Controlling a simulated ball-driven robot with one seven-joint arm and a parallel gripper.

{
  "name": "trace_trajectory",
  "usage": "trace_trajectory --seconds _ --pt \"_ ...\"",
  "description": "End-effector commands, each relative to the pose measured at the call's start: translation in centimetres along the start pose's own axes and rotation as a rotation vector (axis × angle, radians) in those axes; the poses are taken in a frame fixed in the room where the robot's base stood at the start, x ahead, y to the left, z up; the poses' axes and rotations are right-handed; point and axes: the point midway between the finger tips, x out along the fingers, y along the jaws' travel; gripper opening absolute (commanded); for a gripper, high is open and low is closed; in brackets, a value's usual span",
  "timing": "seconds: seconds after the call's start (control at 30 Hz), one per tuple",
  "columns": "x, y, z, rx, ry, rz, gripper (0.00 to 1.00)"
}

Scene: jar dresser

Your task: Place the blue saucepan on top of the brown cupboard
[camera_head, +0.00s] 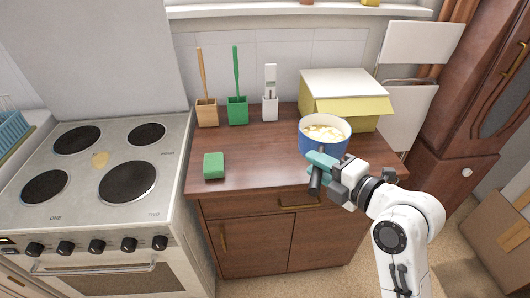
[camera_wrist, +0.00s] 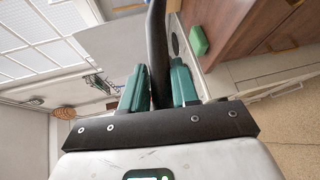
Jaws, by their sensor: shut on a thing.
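The blue saucepan (camera_head: 337,148), with pale yellow-white contents, is upright over the right part of the brown cupboard's top (camera_head: 255,160). I cannot tell whether its base touches the wood. My gripper (camera_head: 320,165) has teal fingers shut on the saucepan's dark handle (camera_head: 315,184), at the front of the pan. In the wrist view the handle (camera_wrist: 157,45) runs up between the fingers of my gripper (camera_wrist: 159,85). The pan's bowl is not clearly seen there. The brown cupboard (camera_wrist: 235,30) shows at the upper right of the wrist view.
A green sponge (camera_head: 214,166) lies at the cupboard top's front left. Orange, green and white holders (camera_head: 237,110) stand along the back. A yellow box with a white lid (camera_head: 345,95) stands close behind the pan. A stove (camera_head: 95,190) adjoins on the left. The top's middle is clear.

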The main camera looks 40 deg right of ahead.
Motion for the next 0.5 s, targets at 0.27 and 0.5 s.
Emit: trace_trajectory --seconds 0.27,0.5 --pt "2.1 -1.0 0.7 -0.004 -0.003 0.008 0.0" --pt "6.2 -1.4 2.1 0.0 -0.001 0.001 0.0"
